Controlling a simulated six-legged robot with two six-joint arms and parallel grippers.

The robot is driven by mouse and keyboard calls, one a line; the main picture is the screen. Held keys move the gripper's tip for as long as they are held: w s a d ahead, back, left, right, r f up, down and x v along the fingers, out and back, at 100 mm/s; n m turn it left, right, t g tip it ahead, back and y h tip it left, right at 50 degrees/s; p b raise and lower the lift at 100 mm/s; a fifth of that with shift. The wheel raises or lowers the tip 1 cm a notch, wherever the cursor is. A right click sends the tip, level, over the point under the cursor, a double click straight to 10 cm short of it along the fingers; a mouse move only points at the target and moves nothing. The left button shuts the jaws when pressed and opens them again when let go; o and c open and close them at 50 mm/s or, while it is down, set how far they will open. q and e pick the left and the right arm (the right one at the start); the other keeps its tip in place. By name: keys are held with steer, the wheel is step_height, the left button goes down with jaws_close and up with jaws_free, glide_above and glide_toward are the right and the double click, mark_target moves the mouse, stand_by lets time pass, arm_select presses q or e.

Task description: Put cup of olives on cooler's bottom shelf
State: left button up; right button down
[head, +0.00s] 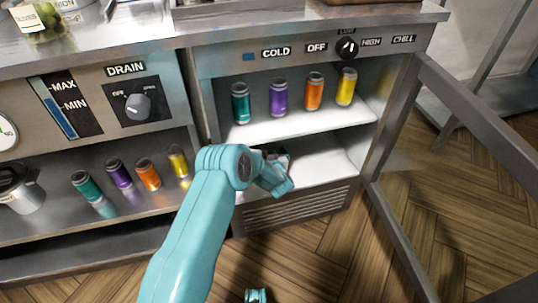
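A clear container of green olives (42,20) stands on the counter at the top left, cut by the picture edge, next to an OLIVES label. The cooler's door is open. Its bottom shelf (322,165) shows bare white surface to the right of my arm. My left gripper (279,157) reaches into the bottom compartment, over the shelf's left part. My wrist hides most of its fingers, and a small dark and pinkish patch shows there. I cannot tell if it holds anything. A small teal part at the bottom edge may be my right arm; its gripper is not visible.
The cooler's upper shelf (290,130) holds teal, purple, orange and yellow cans. The open door (462,108) stands out to the right. Similar cans and a metal pot (22,190) stand on the shelf at left.

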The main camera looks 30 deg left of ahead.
arm_select(q)
steer(key=shift+r+p, duration=0.25)
steer(key=shift+p, duration=0.05)
steer(key=p+v, duration=0.4)
steer(key=v, duration=0.7)
steer(key=s+d+f+m+g+h, duration=0.1)
steer(key=s+d+f+m+h, duration=0.1)
steer(key=s+d+f+h, duration=0.25)
steer(key=s+d+f+m+g+h, duration=0.2)
steer(key=s+d+h, duration=0.2)
steer(key=s+d, duration=0.3)
steer(key=s+d+m+g+h, duration=0.1)
steer(key=s+d+g+h, duration=0.1)
steer(key=s, duration=0.6)
steer(key=s+d+m+g+h, duration=0.1)
steer(key=s+d+g+h, duration=0.1)
steer(key=s+d+g, duration=0.2)
steer(key=s+d, duration=0.3)
steer(key=s, duration=0.2)
steer(key=shift+s+d+r+h, duration=0.2)
steer(key=shift+s+r+h, duration=0.15)
arm_select(e)
steer(key=shift+g, duration=0.3)
steer(key=r, duration=0.1)
steer(key=s+r, duration=0.1)
steer(key=r, duration=0.2)
steer(key=shift+s+a+r, duration=0.25)
steer(key=shift+s+a, duration=0.05)
steer(key=shift+a, duration=0.1)
steer(key=shift+r, duration=0.1)
